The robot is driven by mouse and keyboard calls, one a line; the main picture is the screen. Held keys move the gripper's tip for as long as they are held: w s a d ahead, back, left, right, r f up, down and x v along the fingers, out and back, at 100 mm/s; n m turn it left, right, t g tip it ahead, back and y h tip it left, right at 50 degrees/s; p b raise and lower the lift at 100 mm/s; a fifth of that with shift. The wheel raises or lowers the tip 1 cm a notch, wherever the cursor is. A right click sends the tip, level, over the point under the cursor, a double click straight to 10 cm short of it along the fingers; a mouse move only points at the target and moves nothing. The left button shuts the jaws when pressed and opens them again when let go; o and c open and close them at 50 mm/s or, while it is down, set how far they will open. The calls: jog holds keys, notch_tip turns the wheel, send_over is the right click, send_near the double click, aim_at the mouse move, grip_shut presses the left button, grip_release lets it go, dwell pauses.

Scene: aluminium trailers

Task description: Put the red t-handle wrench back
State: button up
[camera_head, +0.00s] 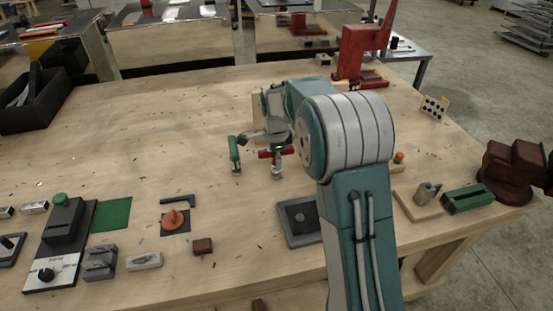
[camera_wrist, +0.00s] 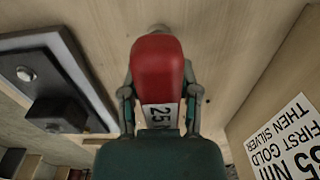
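The red t-handle wrench (camera_head: 288,150) is at my gripper near the middle of the workbench in the head view. Its shaft points down, with a metal end just above or at the bench; I cannot tell if it touches. In the wrist view its red handle (camera_wrist: 158,68), with a "25 N" label, lies between the two fingers of my gripper (camera_wrist: 158,100), which press against its sides. A green t-handle wrench (camera_head: 235,155) stands upright just left of it in the head view. My arm hides part of the bench behind.
In the wrist view, a wooden piece with a printed sign (camera_wrist: 280,140) is at right, and a grey plate (camera_wrist: 75,75) with a black block at left. A red press (camera_head: 352,58) stands at the back. The bench's left middle is mostly clear (camera_head: 150,120).

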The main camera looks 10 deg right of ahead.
jog(key=o, duration=0.4)
notch_tip(320, 180, up, 12)
jog(key=shift+s+a+f, duration=0.1)
jog(key=shift+a+f, duration=0.05)
jog(key=shift+f, duration=0.1)
jog(key=shift+s+r, duration=0.2)
jog(key=shift+r, duration=0.35)
jog(key=s+r+n+t, duration=0.25)
jog(key=s+n, duration=0.35)
jog(key=s, duration=0.6)
jog(key=s+r+n+t, duration=0.1)
jog(key=s+r+n, duration=0.3)
jog(key=s+n, duration=0.55)
jog(key=shift+s+f+n+t, duration=0.35)
jog(key=shift+s+f, duration=0.3)
jog(key=shift+s, duration=1.2)
jog(key=shift+s+f+n+t, duration=0.3)
jog(key=shift+s+f+n, duration=0.3)
jog(key=shift+s, duration=1.25)
jog(key=shift+s+f+n+t, duration=0.3)
jog(key=shift+s+f, duration=0.45)
jog(key=shift+s, duration=1.1)
